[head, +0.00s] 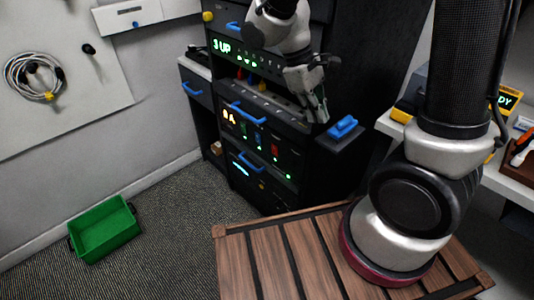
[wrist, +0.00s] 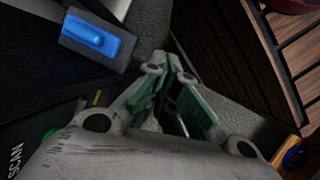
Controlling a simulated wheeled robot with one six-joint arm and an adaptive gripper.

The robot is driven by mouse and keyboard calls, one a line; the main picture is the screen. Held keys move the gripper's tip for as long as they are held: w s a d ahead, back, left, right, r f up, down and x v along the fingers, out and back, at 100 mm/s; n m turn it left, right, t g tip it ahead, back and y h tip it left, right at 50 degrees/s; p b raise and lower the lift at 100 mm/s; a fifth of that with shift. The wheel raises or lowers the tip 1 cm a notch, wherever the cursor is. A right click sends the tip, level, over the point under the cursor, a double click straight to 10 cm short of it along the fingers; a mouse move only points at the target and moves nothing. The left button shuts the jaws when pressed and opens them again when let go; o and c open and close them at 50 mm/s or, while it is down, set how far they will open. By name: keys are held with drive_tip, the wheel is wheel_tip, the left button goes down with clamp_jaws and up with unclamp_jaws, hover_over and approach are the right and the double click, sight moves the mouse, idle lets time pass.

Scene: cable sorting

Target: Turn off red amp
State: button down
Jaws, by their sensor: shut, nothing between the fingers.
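The black equipment rack (head: 268,190) stands in the middle of the head view. One panel of it has a lit "8 A" display (head: 229,117) and a row of small modules. One module shows a red mark (head: 275,151) and another a green one; which part is a switch is too small to tell. My gripper (head: 318,112) is in front of the rack's right side, above and to the right of the red mark, apart from it. Its fingers with green pads (wrist: 172,80) are shut and empty in the wrist view.
A blue object (head: 343,127) lies on a small dark ledge at the rack's right, close to my gripper; it also shows in the wrist view (wrist: 92,36). Blue handles (head: 249,113) stick out from the rack. A green bin (head: 103,230) sits on open floor at left.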

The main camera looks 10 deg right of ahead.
drive_tip(key=w+a+f+n+t+h, duration=0.2)
drive_tip(key=w+a+f+n, duration=0.15)
drive_tip(key=f, duration=0.45)
drive_tip(key=w+a+f+n+t+h, duration=0.1)
drive_tip(key=w+a+f+n+h, duration=0.15)
drive_tip(key=a+f+n, duration=0.45)
drive_tip(key=w+a+f+n+t+h, duration=0.2)
drive_tip(key=w+f+n, duration=0.15)
drive_tip(key=f, duration=0.65)
drive_tip(key=w+a+f+n+t+y, duration=0.1)
drive_tip(key=w+a+n+t, duration=0.1)
drive_tip(key=w+a, duration=0.3)
drive_tip(key=shift+w+a+f, duration=0.15)
drive_tip(key=shift+w+a, duration=0.05)
drive_tip(key=shift+w, duration=0.25)
approach(275, 154)
drive_tip(key=x, duration=0.4)
drive_tip(key=shift+w+d+f, duration=0.15)
